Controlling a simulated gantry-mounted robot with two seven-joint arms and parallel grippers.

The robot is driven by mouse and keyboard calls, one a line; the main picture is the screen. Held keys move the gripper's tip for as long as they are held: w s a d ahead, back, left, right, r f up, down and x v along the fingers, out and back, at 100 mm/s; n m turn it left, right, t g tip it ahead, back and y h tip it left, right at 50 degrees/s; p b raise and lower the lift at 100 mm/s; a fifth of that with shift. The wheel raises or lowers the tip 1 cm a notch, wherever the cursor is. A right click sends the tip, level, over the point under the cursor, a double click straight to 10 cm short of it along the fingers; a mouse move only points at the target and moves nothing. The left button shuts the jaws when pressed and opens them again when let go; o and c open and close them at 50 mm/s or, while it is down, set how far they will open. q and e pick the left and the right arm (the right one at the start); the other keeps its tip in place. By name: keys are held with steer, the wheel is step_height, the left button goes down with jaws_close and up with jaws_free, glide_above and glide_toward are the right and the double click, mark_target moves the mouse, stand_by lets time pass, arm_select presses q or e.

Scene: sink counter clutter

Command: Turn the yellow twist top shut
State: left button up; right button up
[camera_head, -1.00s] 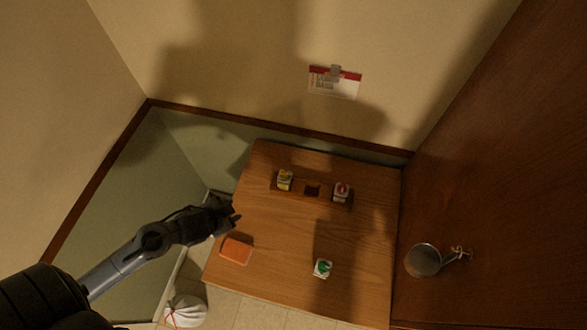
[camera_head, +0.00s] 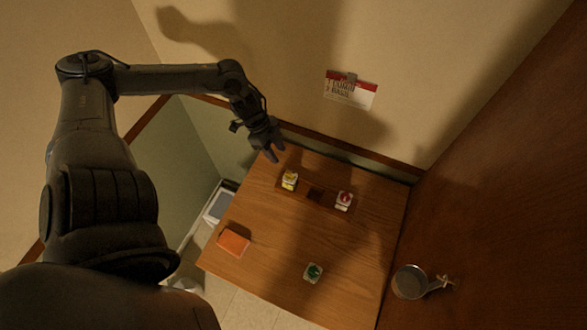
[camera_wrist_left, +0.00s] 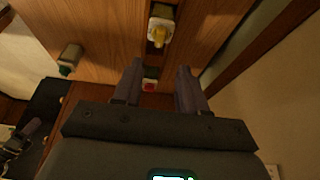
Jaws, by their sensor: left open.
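The yellow twist top (camera_head: 289,181) sits on a small white container at the left end of a brown wooden holder (camera_head: 316,197) on the table. In the left wrist view the yellow top (camera_wrist_left: 160,34) is ahead of the fingertips, slightly right of centre. Its marking is too small to read. My left gripper (camera_head: 272,154) is up and left of the yellow top in the head view, apart from it. In the left wrist view its two fingers (camera_wrist_left: 157,70) are spread and empty.
A red-topped container (camera_head: 344,201) sits at the holder's right end, with an empty dark slot between. A green-topped container (camera_head: 313,272) and an orange block (camera_head: 233,241) lie nearer on the table (camera_head: 270,255).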

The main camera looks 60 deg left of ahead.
mark_target(289, 173)
arm_select(q)
steer(key=b+x, duration=0.8)
steer(key=x, duration=0.1)
steer(key=shift+s+f, duration=0.1)
steer(key=shift+f, duration=0.15)
steer(key=shift+d+f+b, duration=0.25)
steer(key=shift+f+b, duration=0.15)
steer(key=shift+b, duration=0.3)
jaws_close()
